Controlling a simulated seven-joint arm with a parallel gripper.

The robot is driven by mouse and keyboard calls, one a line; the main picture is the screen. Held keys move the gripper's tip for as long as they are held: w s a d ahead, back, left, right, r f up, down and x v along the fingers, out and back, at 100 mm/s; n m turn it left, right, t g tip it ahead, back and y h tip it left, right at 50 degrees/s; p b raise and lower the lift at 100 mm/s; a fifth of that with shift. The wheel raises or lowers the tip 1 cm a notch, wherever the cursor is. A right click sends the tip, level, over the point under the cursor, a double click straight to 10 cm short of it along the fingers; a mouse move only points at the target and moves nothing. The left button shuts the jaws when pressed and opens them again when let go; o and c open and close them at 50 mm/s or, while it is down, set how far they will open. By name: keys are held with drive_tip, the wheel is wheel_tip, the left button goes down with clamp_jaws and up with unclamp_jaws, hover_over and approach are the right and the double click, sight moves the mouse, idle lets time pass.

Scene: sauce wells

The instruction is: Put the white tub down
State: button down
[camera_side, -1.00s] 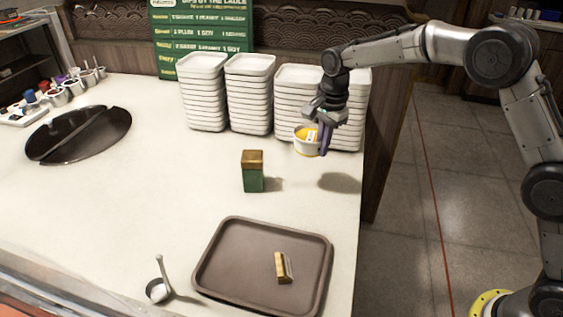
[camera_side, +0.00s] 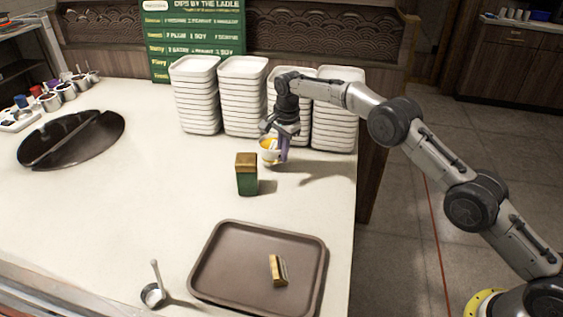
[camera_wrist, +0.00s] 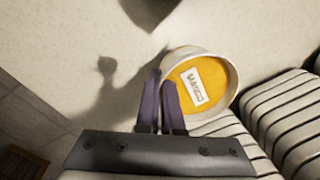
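The white tub (camera_side: 267,151) has an orange-yellow top with a white label. It is at the back of the counter, in front of the tray stacks and just behind the green box (camera_side: 248,181) with its brown top. My gripper (camera_side: 284,153) has purple fingers close together at the tub's right side. In the wrist view the fingers (camera_wrist: 161,88) are at the edge of the tub (camera_wrist: 217,85), apparently pinching its wall. The tub looks tilted there. I cannot tell whether its base touches the counter.
Stacks of white trays (camera_side: 243,98) stand close behind the tub. A brown tray (camera_side: 225,275) with a small gold-coloured block (camera_side: 277,270) and a ladle (camera_side: 153,294) are at the front. A dark round lid (camera_side: 72,140) lies at left. The middle counter is clear.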

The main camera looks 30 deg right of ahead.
drive_tip(key=shift+w+f, duration=0.15)
drive_tip(key=shift+w, duration=0.05)
drive_tip(key=shift+w+f, duration=0.1)
drive_tip(key=shift+f, duration=1.55)
drive_tip(key=c, duration=1.1)
unclamp_jaws()
drive_tip(key=shift+f, duration=0.2)
drive_tip(key=shift+o, duration=0.2)
wheel_tip(320, 180, up, 12)
drive_tip(key=s, duration=0.1)
drive_tip(key=shift+r, duration=0.15)
drive_tip(key=shift+s+d+r, duration=0.1)
drive_tip(key=shift+s, duration=0.05)
